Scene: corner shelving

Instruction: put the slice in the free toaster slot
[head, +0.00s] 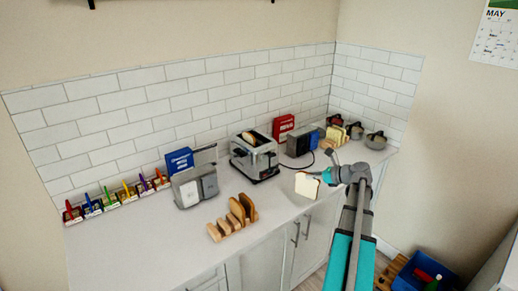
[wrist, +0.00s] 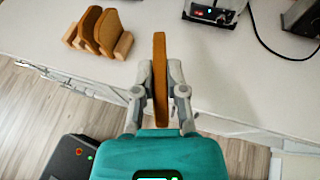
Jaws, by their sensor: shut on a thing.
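My gripper (head: 330,174) is shut on a bread slice (head: 307,185) and holds it upright near the counter's front edge. In the wrist view the slice (wrist: 159,75) shows edge-on between the two fingers of my gripper (wrist: 163,80). The silver toaster (head: 254,157) stands further back and to the left of my gripper. A browned slice (head: 250,138) shows in its top; the other slot is too small to make out. Only the toaster's lower front (wrist: 212,14) shows in the wrist view.
A wooden rack (head: 228,226) with several slices stands left of my gripper; it also shows in the wrist view (wrist: 123,45). A black cord (wrist: 285,50) lies on the counter (wrist: 220,65) right of the toaster. Boxes, more bread and several pots (head: 376,140) stand at the back right.

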